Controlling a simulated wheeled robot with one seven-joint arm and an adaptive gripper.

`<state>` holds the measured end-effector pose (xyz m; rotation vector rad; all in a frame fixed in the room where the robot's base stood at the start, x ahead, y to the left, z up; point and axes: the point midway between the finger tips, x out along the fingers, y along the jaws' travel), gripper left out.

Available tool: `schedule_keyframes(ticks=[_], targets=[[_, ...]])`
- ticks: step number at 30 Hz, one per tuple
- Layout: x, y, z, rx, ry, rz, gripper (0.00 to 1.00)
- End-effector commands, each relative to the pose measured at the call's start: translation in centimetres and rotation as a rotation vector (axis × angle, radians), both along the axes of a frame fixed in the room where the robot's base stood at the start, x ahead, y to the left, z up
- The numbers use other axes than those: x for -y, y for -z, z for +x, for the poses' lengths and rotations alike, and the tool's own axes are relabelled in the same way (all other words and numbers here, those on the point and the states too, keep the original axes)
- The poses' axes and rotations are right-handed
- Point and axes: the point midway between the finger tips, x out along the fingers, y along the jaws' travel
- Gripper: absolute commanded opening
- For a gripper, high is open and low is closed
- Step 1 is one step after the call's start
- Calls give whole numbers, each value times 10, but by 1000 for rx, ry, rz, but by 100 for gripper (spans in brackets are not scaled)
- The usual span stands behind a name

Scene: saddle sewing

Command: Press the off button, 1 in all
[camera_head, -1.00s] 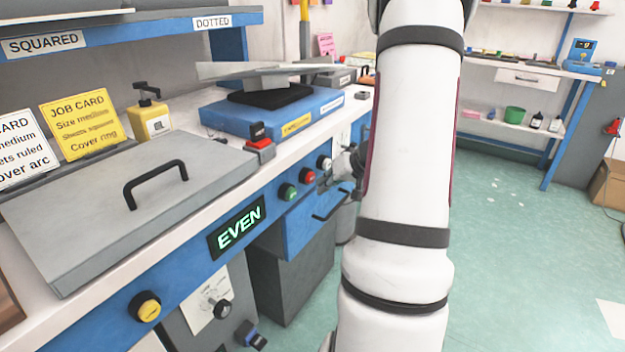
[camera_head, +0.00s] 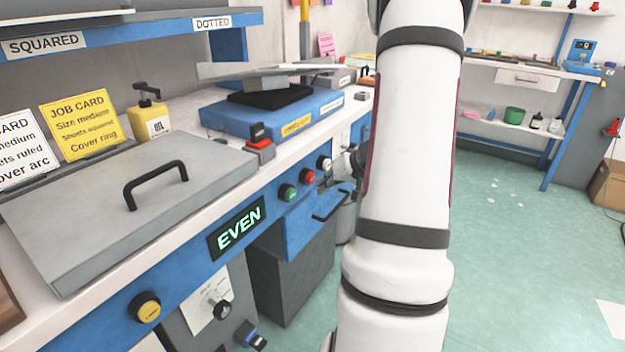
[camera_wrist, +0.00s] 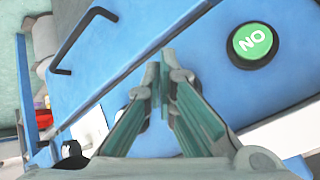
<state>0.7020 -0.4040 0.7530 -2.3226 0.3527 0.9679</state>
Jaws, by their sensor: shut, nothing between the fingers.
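A red button (camera_head: 308,176) sits on the blue front panel of the bench (camera_head: 270,205), between a green button (camera_head: 288,192) and a white one (camera_head: 324,163). Its lettering is too small to read. The green button shows in the wrist view (camera_wrist: 252,43) with letters reading NO as seen, which is ON upside down. The red button cannot be made out in the wrist view. My gripper (camera_wrist: 160,75) is shut and empty, over blue panel beside the green button.
A dark drawer handle (camera_head: 331,205) juts out below the buttons and shows in the wrist view (camera_wrist: 84,35). A red-topped switch box (camera_head: 260,146) stands on the bench edge. A lit EVEN display (camera_head: 237,228) is at left. Open floor (camera_head: 500,240) lies at right.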

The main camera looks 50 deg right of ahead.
Motion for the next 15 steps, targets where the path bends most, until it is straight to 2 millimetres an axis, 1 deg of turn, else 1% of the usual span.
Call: schedule_keyframes(ticks=[5, 15], targets=[[0, 0, 0, 0, 0, 0, 0], [0, 0, 8, 1, 0, -1, 0]])
